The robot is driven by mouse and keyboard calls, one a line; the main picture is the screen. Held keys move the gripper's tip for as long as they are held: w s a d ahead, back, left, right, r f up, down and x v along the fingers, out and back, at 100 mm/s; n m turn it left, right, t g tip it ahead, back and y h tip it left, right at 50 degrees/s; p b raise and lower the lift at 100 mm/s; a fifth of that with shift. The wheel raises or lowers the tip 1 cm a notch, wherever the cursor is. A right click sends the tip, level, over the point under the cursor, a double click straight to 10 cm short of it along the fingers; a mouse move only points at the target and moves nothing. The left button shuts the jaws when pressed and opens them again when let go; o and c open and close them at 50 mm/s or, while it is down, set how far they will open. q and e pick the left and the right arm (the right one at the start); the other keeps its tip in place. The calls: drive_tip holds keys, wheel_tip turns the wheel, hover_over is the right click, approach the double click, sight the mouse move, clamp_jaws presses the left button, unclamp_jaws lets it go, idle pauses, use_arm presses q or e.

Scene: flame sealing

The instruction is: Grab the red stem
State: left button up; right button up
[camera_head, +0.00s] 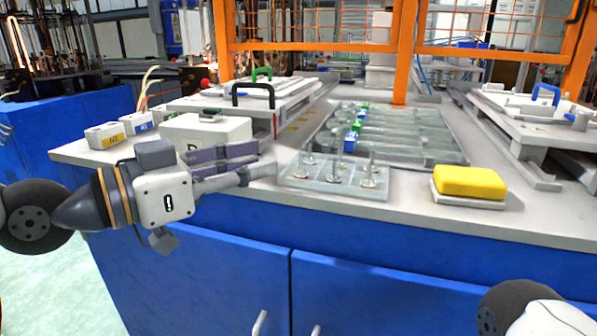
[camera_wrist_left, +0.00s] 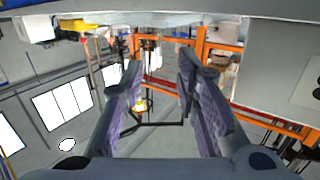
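A clear flat tray (camera_head: 290,186) lies at the table's front edge with a few grey upright stems. The left stem (camera_head: 308,156), middle stem (camera_head: 337,167) and right stem (camera_head: 371,168) each have small coloured marks near the foot. I cannot tell which one is the red stem. My left gripper (camera_head: 270,161) is left of the tray, pointing right, with its fingertips close to the tray's left side. In the left wrist view its two fingers (camera_wrist_left: 158,75) are spread, with nothing held between them. My right gripper is not in view.
A white box (camera_head: 206,130) stands behind my left gripper. A yellow sponge (camera_head: 470,181) on a white base sits to the right. Clear glass pieces with blue and green parts lie on a larger tray (camera_head: 452,150) behind. An orange frame (camera_head: 404,50) rises at the back.

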sight(301, 166)
use_arm(q)
drive_tip(key=x, duration=0.7)
drive_tip(key=shift+w+d+f, duration=0.15)
drive_tip(key=shift+w+f, duration=0.05)
drive_tip(key=shift+f, duration=0.1)
clamp_jaws()
